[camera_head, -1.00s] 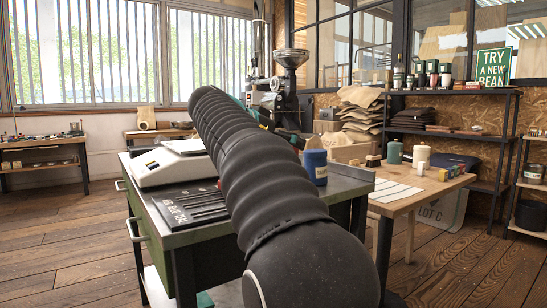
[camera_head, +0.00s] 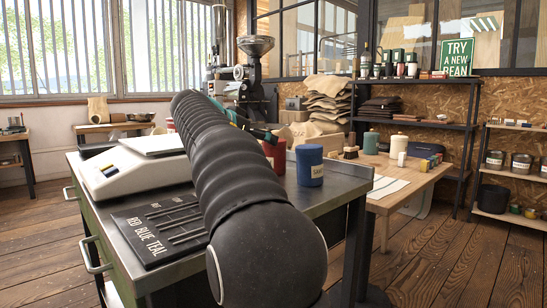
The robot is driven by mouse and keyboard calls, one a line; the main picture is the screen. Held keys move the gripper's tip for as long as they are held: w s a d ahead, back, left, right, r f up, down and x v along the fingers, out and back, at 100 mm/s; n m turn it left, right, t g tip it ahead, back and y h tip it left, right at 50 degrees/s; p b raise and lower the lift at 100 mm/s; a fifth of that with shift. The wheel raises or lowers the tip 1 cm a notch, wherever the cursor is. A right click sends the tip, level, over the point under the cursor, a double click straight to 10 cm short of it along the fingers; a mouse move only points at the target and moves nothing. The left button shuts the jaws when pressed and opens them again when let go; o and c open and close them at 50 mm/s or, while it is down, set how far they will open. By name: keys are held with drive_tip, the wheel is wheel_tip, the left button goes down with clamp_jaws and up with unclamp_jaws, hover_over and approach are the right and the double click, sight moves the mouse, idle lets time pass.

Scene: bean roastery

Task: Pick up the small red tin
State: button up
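A red tin (camera_head: 274,153) stands on the metal-topped workbench, between my arm and a blue tin (camera_head: 310,165) with a pale label. My arm hides its left part. Another small red thing (camera_head: 170,125) shows just left of my arm, behind the scale; most of it is hidden. My gripper (camera_head: 262,134) is mostly hidden behind my arm. A dark part of it shows at the top of the red tin; I cannot tell whether it touches the tin or is open.
A white scale (camera_head: 138,168) and a black board (camera_head: 160,228) marked RED BLUE TEAL take up the bench's left side. A wooden table (camera_head: 425,175) at right holds a teal tin (camera_head: 371,143), cream candle-like cylinders and a brush. Bare bench lies right of the board.

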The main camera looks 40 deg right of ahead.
sight(274, 156)
drive_tip(key=x, duration=0.3)
drive_tip(key=s+x, duration=0.1)
drive_tip(key=x, duration=0.1)
drive_tip(key=shift+d+f, duration=0.15)
drive_tip(key=shift+f, duration=0.05)
drive_tip(key=shift+w+d+f, duration=0.2)
drive_tip(key=shift+d+f, duration=0.1)
drive_tip(key=shift+d, duration=0.3)
drive_tip(key=shift+c, duration=0.3)
drive_tip(key=c, duration=1.2)
drive_tip(key=shift+c, duration=0.2)
drive_tip(key=shift+r, duration=0.15)
